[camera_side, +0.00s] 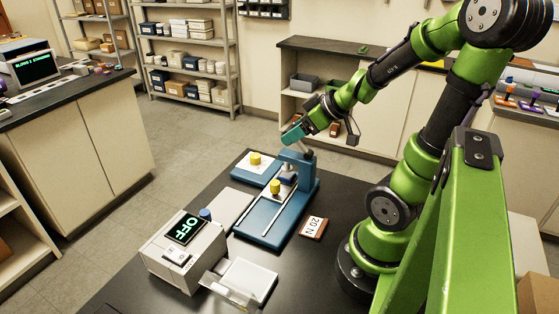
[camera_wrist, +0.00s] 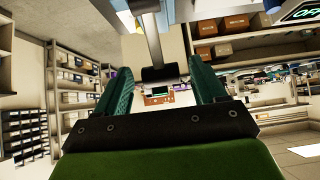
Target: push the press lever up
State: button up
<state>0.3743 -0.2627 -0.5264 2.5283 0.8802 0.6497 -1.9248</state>
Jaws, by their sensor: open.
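The blue press (camera_side: 305,180) stands on the dark table in the side view, with a long slotted base. Its grey press lever (camera_side: 303,148) rises from the top of the column to my gripper (camera_side: 293,134). In the wrist view, the lever (camera_wrist: 152,38) comes down from the top edge and ends in a dark crosswise handle (camera_wrist: 160,73). The handle lies between the two teal fingers of my gripper (camera_wrist: 159,70), with gaps on both sides. My gripper is open. In the side view the fingers hide the lever's end, so contact cannot be told there.
A yellow knob (camera_side: 275,187) sits on the press base, and another yellow piece (camera_side: 255,158) on a pale plate behind. A white instrument reading OFF (camera_side: 187,255) stands at front left. A "20 N" block (camera_side: 314,228) lies right of the press.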

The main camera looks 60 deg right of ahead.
jog(key=v, duration=1.7)
jog(key=w+a+f+m+g+y, duration=0.1)
jog(key=w+a, duration=0.3)
jog(key=a, duration=0.6)
jog(key=w+a+f+m+g+y, duration=0.1)
jog(key=w+a+f+m, duration=0.2)
jog(key=a, duration=0.7)
jog(key=w, duration=0.2)
jog(key=shift+w+a, duration=0.15)
jog(key=shift+w, duration=0.15)
